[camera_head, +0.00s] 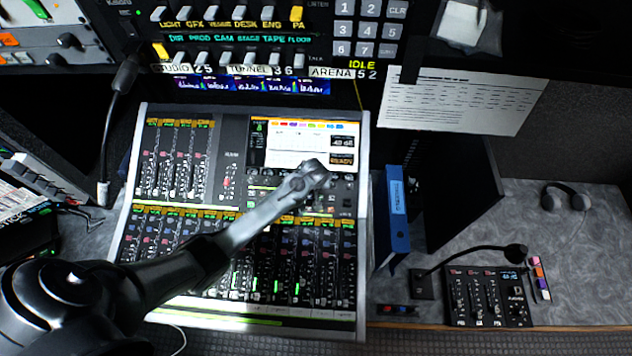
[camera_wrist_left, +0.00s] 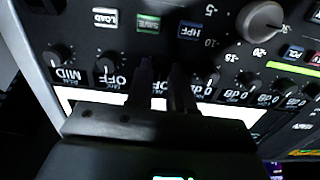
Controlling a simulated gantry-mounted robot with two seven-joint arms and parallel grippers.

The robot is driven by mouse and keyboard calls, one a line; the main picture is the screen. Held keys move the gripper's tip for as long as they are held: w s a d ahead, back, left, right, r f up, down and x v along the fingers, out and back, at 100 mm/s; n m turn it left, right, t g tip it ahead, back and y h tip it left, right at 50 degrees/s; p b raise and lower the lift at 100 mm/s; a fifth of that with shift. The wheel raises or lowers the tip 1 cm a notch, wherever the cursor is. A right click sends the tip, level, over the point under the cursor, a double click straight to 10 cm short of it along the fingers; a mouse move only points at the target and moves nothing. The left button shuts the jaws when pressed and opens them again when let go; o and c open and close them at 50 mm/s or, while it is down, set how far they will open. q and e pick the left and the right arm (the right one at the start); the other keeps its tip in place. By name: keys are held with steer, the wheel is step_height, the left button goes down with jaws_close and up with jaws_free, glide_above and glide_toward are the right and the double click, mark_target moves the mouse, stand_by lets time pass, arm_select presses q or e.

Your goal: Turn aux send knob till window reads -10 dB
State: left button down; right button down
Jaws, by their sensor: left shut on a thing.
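The mixing console (camera_head: 225,208) stands tilted on the desk in the head view. Its small dark window (camera_head: 342,141) at the right of the screen shows a dB figure, too small to read surely, perhaps -40. An orange READY label (camera_head: 342,160) is below it. My left gripper (camera_head: 318,170) reaches the console just below the screen. In the left wrist view my left gripper (camera_wrist_left: 161,72) is shut on a small knob in a row of knobs; its fingers mostly hide the knob. Whether it is the aux send knob I cannot tell. My right gripper is not in view.
A large grey knob (camera_wrist_left: 260,20) with a printed scale sits close by in the wrist view. Neighbouring small knobs (camera_wrist_left: 108,62) flank the fingers. A blue binder (camera_head: 395,215) and a small mixer with a gooseneck microphone (camera_head: 487,295) stand right of the console.

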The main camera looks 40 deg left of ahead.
arm_select(q)
steer(key=shift+r+m+p, duration=0.15)
steer(key=shift+m+p, duration=0.65)
steer(key=shift+m, duration=0.3)
steer(key=m+p, duration=0.1)
steer(key=m, duration=0.1)
steer(key=shift+m, duration=0.4)
steer(key=m+p, duration=0.1)
steer(key=m, duration=0.1)
steer(key=shift+m, duration=0.3)
steer(key=shift+d+f+m+p, duration=0.15)
steer(key=shift+m+p, duration=0.35)
steer(key=shift+m, duration=1.3)
steer(key=c, duration=1)
jaws_free()
